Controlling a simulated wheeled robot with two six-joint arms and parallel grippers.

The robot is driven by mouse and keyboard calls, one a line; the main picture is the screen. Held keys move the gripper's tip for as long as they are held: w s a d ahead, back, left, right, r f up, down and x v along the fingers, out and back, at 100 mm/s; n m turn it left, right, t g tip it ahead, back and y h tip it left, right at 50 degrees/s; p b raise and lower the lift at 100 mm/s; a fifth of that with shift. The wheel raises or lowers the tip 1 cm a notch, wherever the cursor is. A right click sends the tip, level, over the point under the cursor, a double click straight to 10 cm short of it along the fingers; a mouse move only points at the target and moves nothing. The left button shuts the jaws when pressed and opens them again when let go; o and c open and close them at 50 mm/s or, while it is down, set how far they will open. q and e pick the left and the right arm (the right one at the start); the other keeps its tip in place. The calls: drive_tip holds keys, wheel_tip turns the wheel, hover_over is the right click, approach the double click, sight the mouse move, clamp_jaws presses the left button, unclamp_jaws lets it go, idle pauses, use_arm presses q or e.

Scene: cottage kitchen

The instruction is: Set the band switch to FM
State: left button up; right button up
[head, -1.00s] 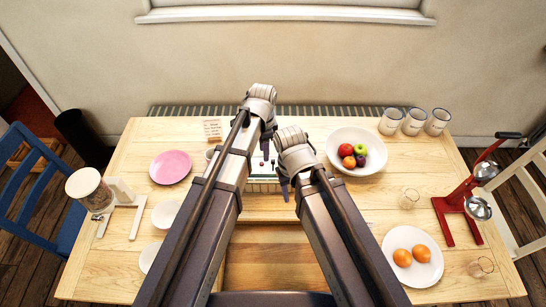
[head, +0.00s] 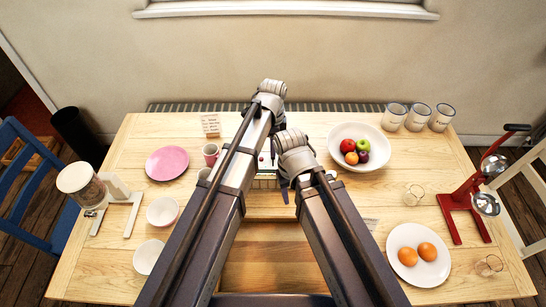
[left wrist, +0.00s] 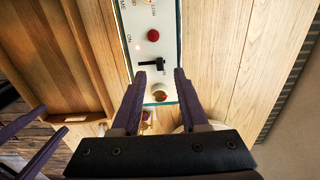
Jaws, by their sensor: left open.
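The radio's pale panel with a teal edge (left wrist: 145,12) fills the upper middle of the left wrist view. It carries a red button (left wrist: 153,35), a black switch (left wrist: 152,66) with a lever pointing left, and a round knob (left wrist: 159,92). Its small labels are mostly unreadable. In the head view the radio (head: 264,183) is largely hidden behind my arms. My left gripper (left wrist: 160,76) is open, its fingertips either side of the panel near the switch, holding nothing. My right gripper (head: 284,190) hangs right of the radio; two dark fingers, apart, show in the left wrist view (left wrist: 30,138).
A pink plate (head: 167,163), a mug (head: 210,154) and a small card (head: 210,124) lie left of the radio. A fruit bowl (head: 343,132) stands close on the right. A red stand (head: 458,218) is at the far right. The table front is partly covered by my arms.

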use_arm(q)
wheel_tip(320, 180, down, 4)
drive_tip(key=b, duration=0.3)
drive_tip(key=shift+c, duration=0.3)
clamp_jaws()
idle(1.0)
